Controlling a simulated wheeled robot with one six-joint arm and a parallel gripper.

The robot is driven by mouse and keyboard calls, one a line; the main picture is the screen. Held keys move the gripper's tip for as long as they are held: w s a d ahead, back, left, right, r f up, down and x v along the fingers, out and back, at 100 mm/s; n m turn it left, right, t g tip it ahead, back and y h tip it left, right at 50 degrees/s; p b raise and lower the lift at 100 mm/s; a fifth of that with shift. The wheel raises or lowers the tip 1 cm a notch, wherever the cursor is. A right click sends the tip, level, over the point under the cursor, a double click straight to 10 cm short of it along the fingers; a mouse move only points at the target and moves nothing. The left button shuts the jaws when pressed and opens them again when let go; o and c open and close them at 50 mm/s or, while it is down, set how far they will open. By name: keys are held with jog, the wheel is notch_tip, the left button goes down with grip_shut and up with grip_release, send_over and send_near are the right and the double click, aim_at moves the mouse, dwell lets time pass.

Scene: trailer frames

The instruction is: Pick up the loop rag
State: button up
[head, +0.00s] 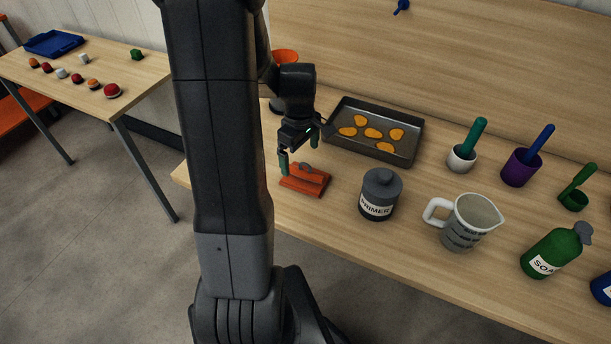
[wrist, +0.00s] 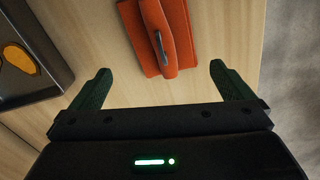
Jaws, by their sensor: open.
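The loop rag (head: 304,181) is an orange-red folded cloth with a grey loop on top. It lies on the wooden table near the front edge, just right of my arm's dark column. It also shows in the wrist view (wrist: 176,30) at the top, with the loop running lengthwise along its raised fold. My gripper (head: 302,152) is open and above the rag in the head view. In the wrist view its two green fingertips (wrist: 160,72) are spread wider than the rag, and the rag's near end lies just beyond the line between them. Nothing is between the fingers.
A dark tray (head: 412,152) with several orange pieces is behind the rag. A grey primer jar (head: 379,196) and a measuring jug (head: 470,224) stand to the right. The table's front edge is close to the rag. A side table (head: 130,72) is at the left.

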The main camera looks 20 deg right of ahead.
aim_at(300, 169)
jog(key=shift+s+a+f, duration=0.1)
jog(key=shift+s+f, duration=0.05)
jog(key=shift+f, duration=0.3)
jog(key=shift+s+a+f+p, duration=0.15)
jog(key=shift+f+p, duration=0.3)
jog(key=shift+f, duration=2.05)
jog(key=shift+c, duration=0.4)
jog(key=c, duration=0.8)
jog(key=shift+r, duration=0.15)
notch_tip(300, 169, up, 10)
jog(key=shift+f+b, duration=0.1)
jog(key=shift+b, duration=0.25)
